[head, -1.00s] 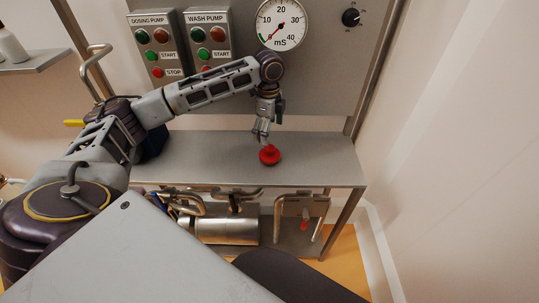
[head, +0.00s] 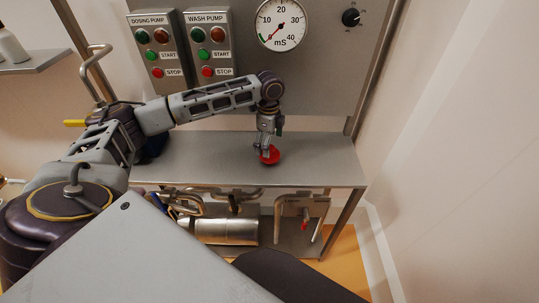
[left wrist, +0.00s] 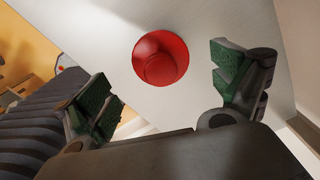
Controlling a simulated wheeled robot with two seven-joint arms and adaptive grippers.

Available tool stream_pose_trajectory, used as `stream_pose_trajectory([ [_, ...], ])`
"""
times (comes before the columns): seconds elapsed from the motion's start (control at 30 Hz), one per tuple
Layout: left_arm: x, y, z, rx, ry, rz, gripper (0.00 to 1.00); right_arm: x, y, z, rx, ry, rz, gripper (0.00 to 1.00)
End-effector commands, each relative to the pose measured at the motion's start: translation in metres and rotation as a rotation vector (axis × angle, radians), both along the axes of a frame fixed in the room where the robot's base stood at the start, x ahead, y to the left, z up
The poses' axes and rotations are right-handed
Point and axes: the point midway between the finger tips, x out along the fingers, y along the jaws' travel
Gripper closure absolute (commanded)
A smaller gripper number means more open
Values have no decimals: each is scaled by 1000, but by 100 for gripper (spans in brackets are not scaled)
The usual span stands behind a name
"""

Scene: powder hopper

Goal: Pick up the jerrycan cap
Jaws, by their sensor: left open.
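The red jerrycan cap (head: 270,156) lies on the grey steel shelf (head: 215,165). It has a wide round base and a narrower raised knob, which shows in the left wrist view (left wrist: 161,60). My left gripper (head: 264,150) points down right at the cap and partly covers it in the head view. In the left wrist view its two green-padded fingers (left wrist: 165,85) are spread wide, with the cap between and beyond them. No finger visibly grips the cap. My right gripper is not in view.
Behind the shelf stands a panel with the dosing pump box (head: 158,50), the wash pump box (head: 208,48), a round gauge (head: 281,24) and a black knob (head: 351,18). A steel cylinder and pipes (head: 225,230) sit below. The shelf right of the cap is clear.

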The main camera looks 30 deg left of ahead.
Motion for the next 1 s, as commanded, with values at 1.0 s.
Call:
stream_pose_trajectory([
  [1.0,1,-3,-45,0,0,-1,13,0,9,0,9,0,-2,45],
])
